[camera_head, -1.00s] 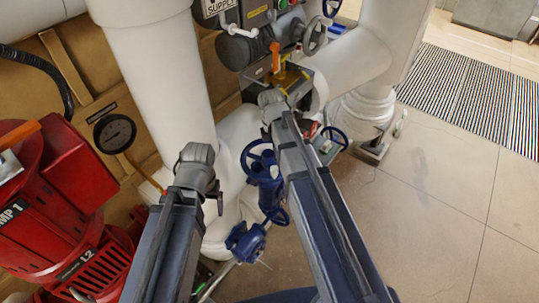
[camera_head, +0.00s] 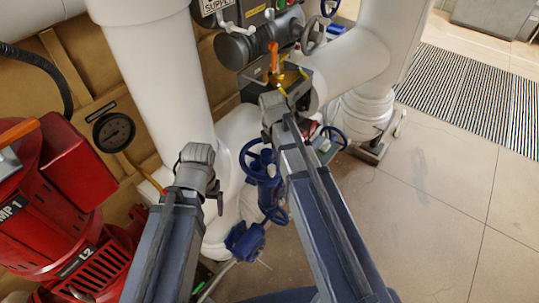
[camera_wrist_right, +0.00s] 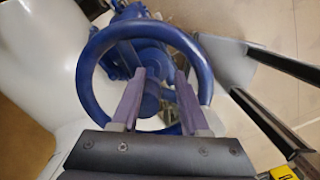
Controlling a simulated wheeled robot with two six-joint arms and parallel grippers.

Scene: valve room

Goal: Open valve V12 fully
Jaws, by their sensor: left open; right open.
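I can read no V12 tag on any. In the right wrist view a blue handwheel (camera_wrist_right: 95,60) lies in front of my right gripper (camera_wrist_right: 160,72). Its two fingers are apart and overlap the wheel's opening and lower rim; I cannot tell whether they touch. My left gripper (camera_head: 214,195) is open, small and partly hidden below its wrist. In the head view my right gripper cannot be made out.
Thick white pipes (camera_head: 160,80) rise behind the valves. A grey handwheel (camera_head: 313,35) and an orange lever (camera_head: 274,57) are at the top. The tiled floor (camera_head: 440,200) at right is clear.

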